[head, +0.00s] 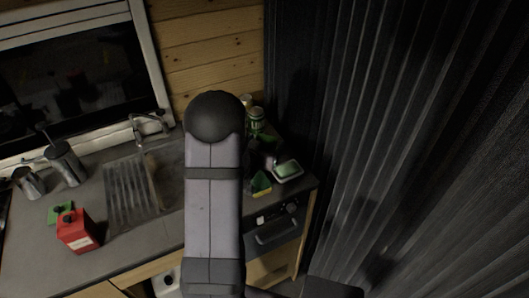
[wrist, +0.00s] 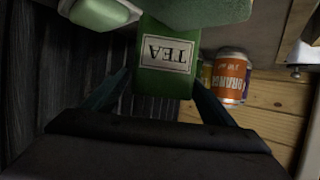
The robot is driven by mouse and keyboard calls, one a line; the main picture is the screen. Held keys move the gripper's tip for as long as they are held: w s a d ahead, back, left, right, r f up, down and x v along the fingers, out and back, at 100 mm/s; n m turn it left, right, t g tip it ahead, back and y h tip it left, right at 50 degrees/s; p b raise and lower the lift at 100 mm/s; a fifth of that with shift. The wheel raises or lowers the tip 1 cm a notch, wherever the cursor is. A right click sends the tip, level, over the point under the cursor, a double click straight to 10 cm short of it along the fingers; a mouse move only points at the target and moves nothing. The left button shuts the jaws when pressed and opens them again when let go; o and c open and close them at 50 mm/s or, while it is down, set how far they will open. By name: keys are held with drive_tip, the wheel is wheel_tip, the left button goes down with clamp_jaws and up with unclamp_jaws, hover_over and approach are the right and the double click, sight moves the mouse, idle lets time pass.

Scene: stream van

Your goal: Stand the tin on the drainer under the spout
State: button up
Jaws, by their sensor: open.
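A green tin (wrist: 166,88) with a white TEA label, upside down in the picture, stands out in the wrist view. My gripper (wrist: 162,80) is open, with a dark finger on each side of the tin's near part. I cannot tell whether either finger touches it. In the head view my arm hides the gripper and most of that area. The ribbed drainer (head: 126,193) lies on the counter left of my arm. The spout (head: 149,127) of the tap rises behind it, near the window. The drainer's visible part looks bare.
An orange can (wrist: 232,78) stands beside the tin. A soap dish (head: 288,171) and a green-yellow sponge (head: 261,184) lie right of my arm. A dark curtain (head: 400,140) hangs on the right.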

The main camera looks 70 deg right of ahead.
sight(267, 138)
drive_tip(key=shift+p+x, duration=0.6)
drive_tip(key=shift+x, duration=1.1)
drive_tip(key=shift+r, duration=0.1)
drive_tip(key=shift+c, duration=0.3)
drive_tip(key=c, duration=1.4)
drive_tip(key=shift+d+r, duration=0.1)
drive_tip(key=shift+r, duration=0.2)
drive_tip(key=shift+r+b, duration=1.2)
drive_tip(key=shift+r, duration=3.6)
